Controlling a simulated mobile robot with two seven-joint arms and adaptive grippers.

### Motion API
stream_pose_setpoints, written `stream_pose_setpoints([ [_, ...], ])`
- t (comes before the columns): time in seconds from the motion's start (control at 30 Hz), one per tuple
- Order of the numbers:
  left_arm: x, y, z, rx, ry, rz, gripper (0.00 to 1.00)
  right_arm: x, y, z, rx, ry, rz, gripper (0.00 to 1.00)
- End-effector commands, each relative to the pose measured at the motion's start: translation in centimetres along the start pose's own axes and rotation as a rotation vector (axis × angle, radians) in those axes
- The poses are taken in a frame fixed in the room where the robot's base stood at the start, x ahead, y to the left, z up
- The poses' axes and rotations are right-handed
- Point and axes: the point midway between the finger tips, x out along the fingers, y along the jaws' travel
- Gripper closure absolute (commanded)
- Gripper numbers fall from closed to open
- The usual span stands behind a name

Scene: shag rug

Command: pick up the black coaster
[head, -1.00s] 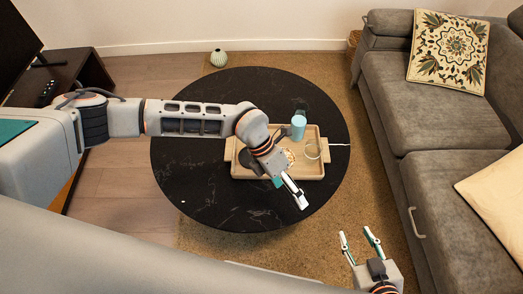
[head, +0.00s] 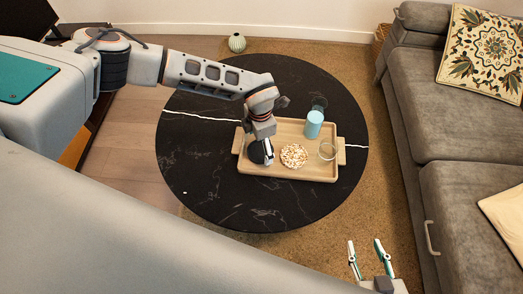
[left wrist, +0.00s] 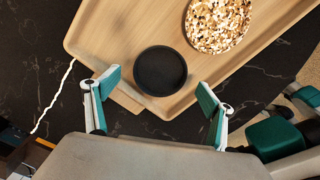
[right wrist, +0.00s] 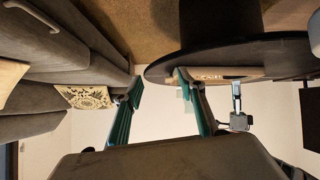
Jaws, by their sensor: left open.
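The black coaster (left wrist: 160,70) is a round dark disc lying flat on the wooden tray (left wrist: 120,30), near its end, in the left wrist view. In the head view the coaster (head: 256,152) is partly hidden by my left gripper (head: 263,160). My left gripper is open above that end of the tray. In the left wrist view its fingers (left wrist: 158,84) stand apart to either side of the coaster's near edge, with nothing between them gripped. My right gripper (head: 365,246) is open and empty, away from the table at the lower right.
The tray stands on a round black table (head: 210,190). A dark object (head: 320,103) is behind the cup. A grey sofa (head: 450,120) is at the right.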

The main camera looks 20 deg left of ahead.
Motion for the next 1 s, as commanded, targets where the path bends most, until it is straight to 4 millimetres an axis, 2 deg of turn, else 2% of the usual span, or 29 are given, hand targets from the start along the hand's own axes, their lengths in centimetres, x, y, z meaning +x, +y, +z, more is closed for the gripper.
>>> stream_pose_setpoints([
  [0.03,1.7,-0.3,-0.3,-0.001,0.009,-0.009,0.17,0.1,-0.3,0.5,0.001,-0.007,-0.006,0.60],
  [0.1,2.5,-0.3,-0.3,-0.001,0.008,-0.007,0.17,0.2,-0.3,0.2,0.000,-0.001,-0.007,0.60],
  [0.37,2.4,0.0,0.0,-0.001,0.000,-0.001,0.17,0.5,0.4,-1.8,-0.006,0.035,0.003,0.60],
  [0.43,2.4,0.0,0.0,0.000,0.001,-0.001,0.30,0.5,0.4,-1.8,-0.005,0.035,0.003,0.60],
  [0.53,2.4,-0.1,0.0,0.000,0.001,-0.001,0.56,0.5,0.3,-1.5,-0.005,0.031,0.002,0.60],
  [0.57,2.4,-0.1,0.0,0.000,0.001,-0.001,0.61,0.5,0.3,-1.4,-0.004,0.030,0.002,0.60],
  [0.87,2.4,-0.1,-0.1,-0.001,0.002,-0.001,0.62,0.3,0.2,-0.8,-0.003,0.018,0.000,0.60],
  [1.0,1.3,0.0,0.0,0.000,-0.001,0.001,0.62,0.2,0.4,-1.2,-0.005,0.024,0.003,0.60],
])
